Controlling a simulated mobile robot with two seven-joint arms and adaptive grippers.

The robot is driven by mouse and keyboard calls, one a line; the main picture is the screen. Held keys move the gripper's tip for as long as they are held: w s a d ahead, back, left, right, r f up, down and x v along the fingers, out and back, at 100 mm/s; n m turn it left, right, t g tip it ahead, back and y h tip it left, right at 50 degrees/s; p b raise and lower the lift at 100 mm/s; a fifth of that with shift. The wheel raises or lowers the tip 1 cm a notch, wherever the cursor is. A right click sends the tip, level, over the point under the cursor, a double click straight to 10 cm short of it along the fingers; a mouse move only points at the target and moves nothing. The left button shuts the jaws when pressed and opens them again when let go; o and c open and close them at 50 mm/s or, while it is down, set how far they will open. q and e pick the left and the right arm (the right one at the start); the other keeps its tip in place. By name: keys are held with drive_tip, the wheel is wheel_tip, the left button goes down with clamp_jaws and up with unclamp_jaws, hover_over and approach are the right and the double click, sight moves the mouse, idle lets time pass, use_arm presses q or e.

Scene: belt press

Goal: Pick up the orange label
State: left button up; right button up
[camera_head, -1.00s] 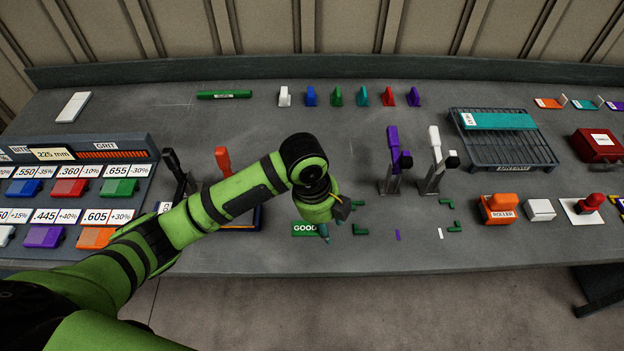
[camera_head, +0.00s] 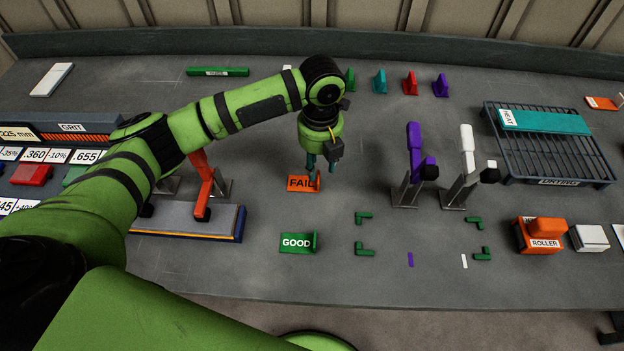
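An orange label (camera_head: 300,184) reading FAIL lies flat on the table near the middle, with a small upright orange tab at its right end. My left gripper (camera_head: 322,166) points down just above and behind this tab. Its two dark fingers are apart, with a gap between them, and nothing shows held. I cannot tell whether the fingers touch the tab. A green GOOD label (camera_head: 297,243) with a similar tab lies nearer the front edge.
Purple (camera_head: 414,160) and white (camera_head: 467,155) levers stand to the right, beside a dark rack (camera_head: 548,150). An orange-handled press (camera_head: 200,185) stands left, partly behind my arm. Several coloured tabs line the back. An orange roller block (camera_head: 540,235) sits at right.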

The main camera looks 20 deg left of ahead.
sight(303, 180)
use_arm(q)
drive_tip(key=f, duration=0.1)
drive_tip(key=f+p, duration=0.1)
drive_tip(key=f, duration=0.1)
drive_tip(key=shift+a+f+p, duration=0.1)
drive_tip(key=shift+a+p, duration=0.15)
drive_tip(key=shift+p, duration=0.1)
drive_tip(key=shift+w+f, duration=0.1)
drive_tip(key=shift+f, duration=1.3)
drive_tip(key=c, duration=0.7)
clamp_jaws()
use_arm(e)
drive_tip(key=shift+r, duration=1.2)
